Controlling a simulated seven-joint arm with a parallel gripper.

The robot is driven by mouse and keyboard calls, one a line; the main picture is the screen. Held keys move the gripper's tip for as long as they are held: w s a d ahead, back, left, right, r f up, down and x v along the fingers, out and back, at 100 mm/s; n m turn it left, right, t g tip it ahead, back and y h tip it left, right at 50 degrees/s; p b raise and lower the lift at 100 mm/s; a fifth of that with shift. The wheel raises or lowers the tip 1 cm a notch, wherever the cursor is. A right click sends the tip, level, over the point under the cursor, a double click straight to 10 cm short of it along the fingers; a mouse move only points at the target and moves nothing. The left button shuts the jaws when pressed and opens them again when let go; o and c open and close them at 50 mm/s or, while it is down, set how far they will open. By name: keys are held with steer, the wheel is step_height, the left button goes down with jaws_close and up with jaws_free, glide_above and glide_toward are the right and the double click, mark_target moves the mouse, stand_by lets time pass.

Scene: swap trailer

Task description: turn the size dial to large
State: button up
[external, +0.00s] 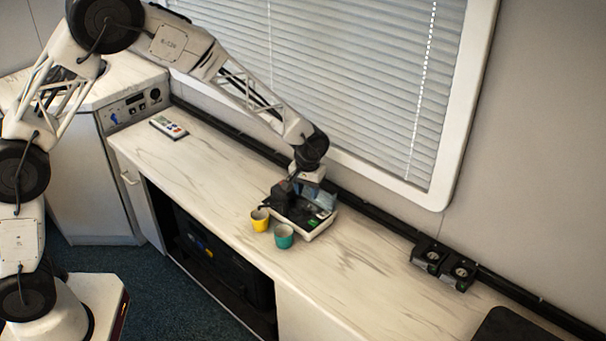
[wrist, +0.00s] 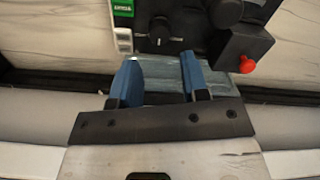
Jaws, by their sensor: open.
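A coffee machine (external: 318,232) with a dark top and pale body stands on the counter. In the wrist view its dark panel (wrist: 190,38) carries a small black dial (wrist: 160,30) and a larger round black knob (wrist: 222,12). I cannot read which of them is the size dial, or its setting. My gripper has two blue fingers (wrist: 158,68), open with a clear gap and nothing between them. The small dial lies just beyond the fingertips, apart from them as far as I can tell. In the external view my wrist hangs over the machine and hides part of it.
A red button (wrist: 247,65) sticks out on the panel's right, and a green label (wrist: 123,8) is at its left. A yellow cup (external: 260,220) and a teal cup (external: 284,237) stand before the machine. A remote (external: 168,127) lies far left. The window blinds are close behind.

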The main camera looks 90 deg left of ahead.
mark_target(307, 207)
steer(key=shift+f, duration=3.3)
steer(key=shift+c, duration=0.2)
steer(key=c, duration=0.6)
steer(key=shift+m, duration=0.5)
steer(key=m, duration=0.9)
